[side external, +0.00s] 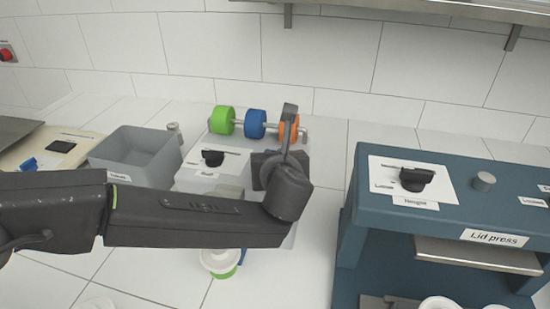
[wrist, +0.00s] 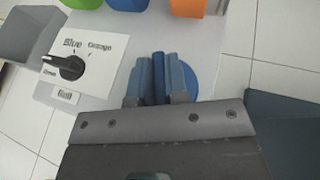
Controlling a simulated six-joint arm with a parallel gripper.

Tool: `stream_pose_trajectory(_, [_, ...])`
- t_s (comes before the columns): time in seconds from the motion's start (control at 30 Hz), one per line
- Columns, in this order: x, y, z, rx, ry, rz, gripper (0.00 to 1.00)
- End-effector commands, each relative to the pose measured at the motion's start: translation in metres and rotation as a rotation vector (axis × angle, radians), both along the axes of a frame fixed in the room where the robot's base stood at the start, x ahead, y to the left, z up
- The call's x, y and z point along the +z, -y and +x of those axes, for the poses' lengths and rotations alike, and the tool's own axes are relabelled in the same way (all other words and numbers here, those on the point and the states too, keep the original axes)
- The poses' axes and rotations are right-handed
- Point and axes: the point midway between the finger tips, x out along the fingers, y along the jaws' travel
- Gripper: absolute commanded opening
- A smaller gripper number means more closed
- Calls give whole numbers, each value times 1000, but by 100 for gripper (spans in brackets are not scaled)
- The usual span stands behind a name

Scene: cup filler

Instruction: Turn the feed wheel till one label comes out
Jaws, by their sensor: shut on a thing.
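The feed wheel (wrist: 190,88) is a blue disc on the light grey face of the label machine (wrist: 205,40), partly hidden behind my fingers in the wrist view. My gripper (wrist: 158,78) is shut on the wheel's raised blue bar (wrist: 158,72), with one finger on each side. In the side view my wrist and forearm hide the wheel and fingertips. The machine carries a green roll (side external: 222,120), a blue roll (side external: 255,123) and an orange roll (side external: 288,129). No label coming out can be made out.
A black roll selector knob (wrist: 70,67) sits left of the wheel on a plate marked Blue, Orange and Green. A grey bin (side external: 138,150) stands left. The blue lid press (side external: 350,215) stands right. A white cup (side external: 218,262) stands below my forearm.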

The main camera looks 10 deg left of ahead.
Motion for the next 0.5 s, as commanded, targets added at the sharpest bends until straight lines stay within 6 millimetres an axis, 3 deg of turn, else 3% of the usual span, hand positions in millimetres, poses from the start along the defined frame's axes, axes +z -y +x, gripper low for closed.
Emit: stream_pose_trajectory(0.5, [1, -1, 1, -61, 4, 1, 0])
